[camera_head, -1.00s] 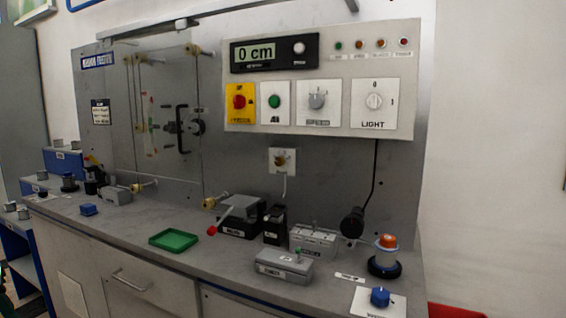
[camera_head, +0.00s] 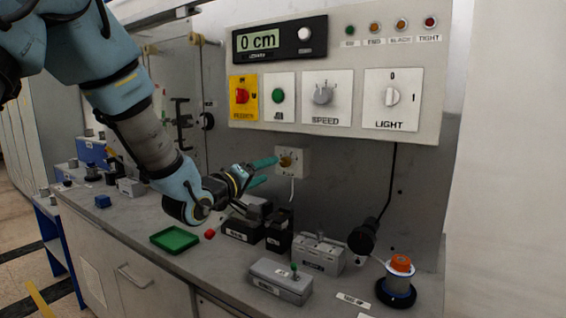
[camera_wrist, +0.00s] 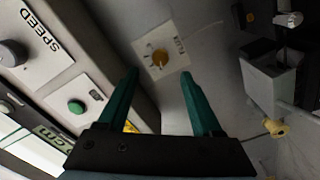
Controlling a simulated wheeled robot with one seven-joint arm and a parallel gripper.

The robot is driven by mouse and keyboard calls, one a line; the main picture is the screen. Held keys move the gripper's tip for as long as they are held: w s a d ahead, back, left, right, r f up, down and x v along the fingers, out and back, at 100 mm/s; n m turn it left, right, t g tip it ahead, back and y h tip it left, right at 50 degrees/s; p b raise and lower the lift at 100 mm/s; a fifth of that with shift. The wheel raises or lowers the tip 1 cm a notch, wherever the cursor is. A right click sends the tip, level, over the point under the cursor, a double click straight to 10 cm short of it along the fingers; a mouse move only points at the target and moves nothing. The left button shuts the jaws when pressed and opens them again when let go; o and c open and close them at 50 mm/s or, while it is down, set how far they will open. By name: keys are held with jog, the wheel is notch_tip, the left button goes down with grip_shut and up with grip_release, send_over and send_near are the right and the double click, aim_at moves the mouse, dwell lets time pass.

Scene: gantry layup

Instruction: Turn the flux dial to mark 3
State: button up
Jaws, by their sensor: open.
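The flux dial is a small brass-coloured knob (camera_head: 286,161) on a white plate (camera_head: 301,168) on the grey back panel, below the control box. In the wrist view the knob (camera_wrist: 159,57) sits ahead of my gripper (camera_wrist: 160,76), between the lines of its two fingertips. My gripper also shows in the head view (camera_head: 275,171), with green fingers pointing at the plate from the left. It is open, with nothing between its fingers. A gap to the knob seems to remain in the wrist view.
The control box (camera_head: 340,138) with display, buttons, SPEED and LIGHT dials juts out above the flux dial. Below stand a black box (camera_head: 279,238), grey boxes (camera_head: 318,257) and a spool (camera_head: 397,283). A green tray (camera_head: 175,239) lies left on the bench.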

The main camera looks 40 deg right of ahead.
aim_at(284, 163)
jog(key=p+x, duration=0.2)
jog(key=x, duration=0.5)
jog(key=shift+w+d, duration=0.15)
jog(key=shift+d, duration=0.15)
grip_shut()
